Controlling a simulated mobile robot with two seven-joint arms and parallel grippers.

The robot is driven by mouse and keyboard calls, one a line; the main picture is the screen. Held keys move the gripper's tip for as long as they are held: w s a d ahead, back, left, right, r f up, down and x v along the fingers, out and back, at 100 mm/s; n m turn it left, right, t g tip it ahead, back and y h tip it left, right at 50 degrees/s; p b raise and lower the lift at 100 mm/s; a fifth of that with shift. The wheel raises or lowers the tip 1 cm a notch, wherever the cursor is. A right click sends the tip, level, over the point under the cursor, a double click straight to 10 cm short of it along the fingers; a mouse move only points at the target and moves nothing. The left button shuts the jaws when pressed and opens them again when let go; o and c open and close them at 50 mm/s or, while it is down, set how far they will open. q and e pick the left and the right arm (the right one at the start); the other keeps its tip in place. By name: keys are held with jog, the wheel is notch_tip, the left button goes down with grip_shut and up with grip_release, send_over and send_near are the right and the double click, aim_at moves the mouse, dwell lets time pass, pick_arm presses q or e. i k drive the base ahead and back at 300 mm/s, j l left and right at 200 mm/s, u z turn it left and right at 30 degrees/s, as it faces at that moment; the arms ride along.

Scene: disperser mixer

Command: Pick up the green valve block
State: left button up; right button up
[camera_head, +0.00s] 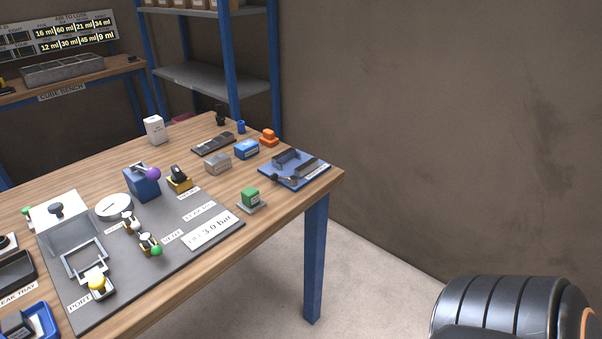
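The green valve block (250,196) sits on a small grey base near the front right edge of the wooden table (305,193). It stands just right of the dark grey mat and left of the blue tray, with nothing touching its top. A dark ribbed link, probably of my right arm, shows at the lower right, beyond the table's edge. Neither of my grippers is in view.
A blue tray (316,174) lies right of the green block. A grey block (217,163), blue block (247,149) and orange part (269,137) stand behind it.

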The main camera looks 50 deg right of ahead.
aim_at(251, 202)
jog(key=i+l+z, duration=0.2)
jog(key=z, duration=0.25)
jog(key=i+l+z, duration=0.25)
jog(key=z, duration=0.25)
jog(key=i+l, duration=0.15)
jog(key=i, duration=0.05)
